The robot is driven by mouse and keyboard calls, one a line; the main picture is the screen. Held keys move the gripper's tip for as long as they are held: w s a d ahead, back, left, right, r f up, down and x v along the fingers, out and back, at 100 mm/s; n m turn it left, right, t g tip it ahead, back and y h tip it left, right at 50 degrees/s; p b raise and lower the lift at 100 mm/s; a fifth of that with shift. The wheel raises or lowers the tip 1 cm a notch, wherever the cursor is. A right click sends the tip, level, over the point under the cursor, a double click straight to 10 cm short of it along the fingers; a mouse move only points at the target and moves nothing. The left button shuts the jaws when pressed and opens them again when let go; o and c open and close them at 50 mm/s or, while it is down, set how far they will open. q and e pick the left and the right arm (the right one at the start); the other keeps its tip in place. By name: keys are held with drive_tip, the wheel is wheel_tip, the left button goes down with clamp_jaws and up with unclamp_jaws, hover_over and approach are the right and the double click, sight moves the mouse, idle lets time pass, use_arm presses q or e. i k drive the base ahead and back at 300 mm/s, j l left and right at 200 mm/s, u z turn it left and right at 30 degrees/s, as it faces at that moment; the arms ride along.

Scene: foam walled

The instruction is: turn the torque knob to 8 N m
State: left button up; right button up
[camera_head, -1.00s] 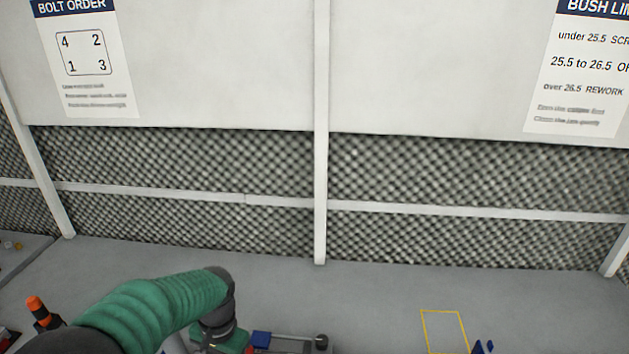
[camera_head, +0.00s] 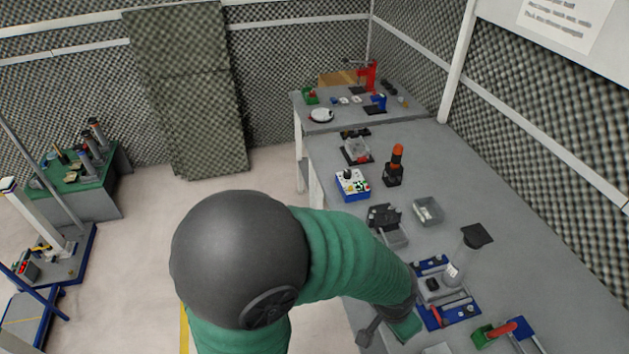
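I cannot make out a torque knob or its scale for certain. A blue-and-white box with small coloured controls and a dark knob-like top (camera_head: 352,184) stands on the long grey bench. An orange-and-black upright tool (camera_head: 394,165) stands to its right. My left arm, in a green sleeve, reaches across the lower middle to the bench's near edge. My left gripper (camera_head: 387,328) is at the end of it, well short of the box, partly hidden by the arm; its fingers are too unclear to read. My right gripper is out of view.
On the bench (camera_head: 560,270) are dark and grey trays (camera_head: 428,211), a blue fixture with a clear cylinder (camera_head: 465,260), and a red-handled tool (camera_head: 502,331). A second bench with a red device (camera_head: 367,76) lies beyond. Open floor (camera_head: 140,250) is at left.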

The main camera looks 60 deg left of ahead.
sight(347, 173)
drive_tip(key=k+u, duration=0.1)
drive_tip(key=u, duration=0.35)
drive_tip(key=j+u, duration=0.15)
drive_tip(key=u, duration=0.35)
drive_tip(key=k+j+u, duration=0.1)
drive_tip(key=u, duration=0.35)
